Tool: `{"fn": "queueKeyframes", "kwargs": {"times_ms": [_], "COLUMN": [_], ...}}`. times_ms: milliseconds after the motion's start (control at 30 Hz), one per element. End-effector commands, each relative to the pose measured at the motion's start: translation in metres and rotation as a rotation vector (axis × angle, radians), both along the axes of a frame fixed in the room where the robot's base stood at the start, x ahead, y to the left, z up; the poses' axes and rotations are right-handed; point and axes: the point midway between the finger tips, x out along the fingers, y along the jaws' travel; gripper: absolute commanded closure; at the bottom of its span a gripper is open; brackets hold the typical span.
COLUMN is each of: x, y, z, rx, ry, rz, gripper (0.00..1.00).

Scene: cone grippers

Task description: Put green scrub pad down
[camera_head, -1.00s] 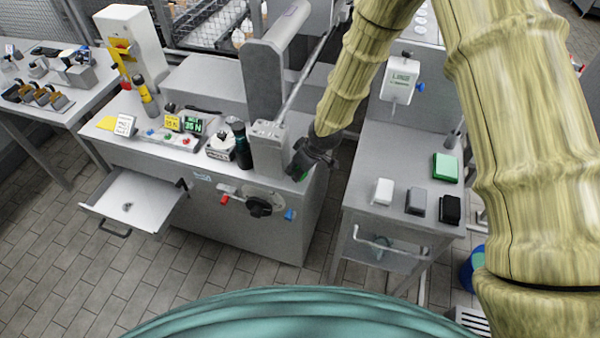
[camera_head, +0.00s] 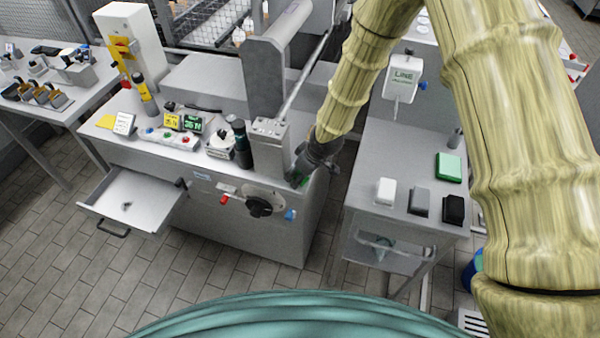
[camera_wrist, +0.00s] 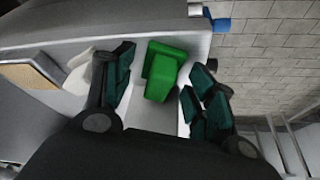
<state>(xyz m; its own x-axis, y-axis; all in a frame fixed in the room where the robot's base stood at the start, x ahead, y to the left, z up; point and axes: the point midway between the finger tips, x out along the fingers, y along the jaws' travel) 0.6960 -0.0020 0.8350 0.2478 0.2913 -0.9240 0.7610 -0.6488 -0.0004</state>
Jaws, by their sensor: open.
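A green scrub pad (camera_wrist: 163,72) lies on a light grey surface between my fingers in the wrist view. My gripper (camera_wrist: 160,88) is open, with one dark green-tipped finger on each side of the pad and a gap showing on both sides. In the head view my gripper (camera_head: 298,180) is low at the right front edge of the machine counter (camera_head: 215,175). Another green pad (camera_head: 448,167) lies on the right-hand table (camera_head: 375,150), away from the gripper.
White (camera_head: 385,190), grey (camera_head: 419,201) and black (camera_head: 453,209) blocks stand along the right table's front edge. A dark bottle (camera_head: 241,145) and a grey machine column (camera_head: 270,150) stand close left of my gripper. An open drawer (camera_head: 140,200) sticks out at the left.

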Motion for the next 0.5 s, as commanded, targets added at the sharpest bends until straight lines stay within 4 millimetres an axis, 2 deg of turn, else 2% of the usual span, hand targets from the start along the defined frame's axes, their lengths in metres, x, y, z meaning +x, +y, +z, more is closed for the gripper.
{"fn": "queueKeyframes", "kwargs": {"times_ms": [267, 500], "x": [-0.001, -0.007], "y": [-0.002, -0.01], "z": [0.008, 0.033], "rx": [0.0, 0.001], "ry": [-0.001, -0.002], "rz": [-0.001, -0.002], "gripper": [0.44, 0.44]}}
